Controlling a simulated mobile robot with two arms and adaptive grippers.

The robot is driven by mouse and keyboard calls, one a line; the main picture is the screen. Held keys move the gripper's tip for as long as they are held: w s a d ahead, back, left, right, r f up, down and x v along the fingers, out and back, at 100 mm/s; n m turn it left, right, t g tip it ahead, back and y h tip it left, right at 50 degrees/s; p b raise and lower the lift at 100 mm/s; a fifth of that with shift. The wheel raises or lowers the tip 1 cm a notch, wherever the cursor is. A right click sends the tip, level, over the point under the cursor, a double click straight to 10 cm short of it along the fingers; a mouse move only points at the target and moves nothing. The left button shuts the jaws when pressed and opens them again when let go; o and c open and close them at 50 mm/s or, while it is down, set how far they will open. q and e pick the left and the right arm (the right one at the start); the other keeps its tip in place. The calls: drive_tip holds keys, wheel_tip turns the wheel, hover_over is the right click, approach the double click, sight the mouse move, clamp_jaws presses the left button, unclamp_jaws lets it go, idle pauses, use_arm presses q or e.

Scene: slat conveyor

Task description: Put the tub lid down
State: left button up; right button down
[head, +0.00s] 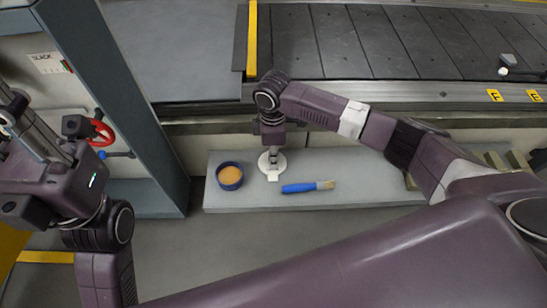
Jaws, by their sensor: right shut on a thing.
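My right gripper (274,152) points down over the grey shelf (360,172) and is shut on the white tub lid (270,165). The lid is close to the shelf top, between the tub and the brush; I cannot tell whether it touches. The gripper hides part of the lid. The open blue tub (230,176), with orange-tan contents, stands just left of the lid. My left gripper (32,132) is at the far left, away from the shelf; its fingers are not clear enough to tell open from shut.
A brush (301,187) with a blue handle lies right of the lid. The slat conveyor (390,45) runs behind the shelf. A blue-grey post (125,110) and a red handwheel (101,132) stand at left. Light blocks (497,160) sit at the shelf's right end.

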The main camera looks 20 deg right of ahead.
drive_tip(key=c, duration=1.9)
unclamp_jaws()
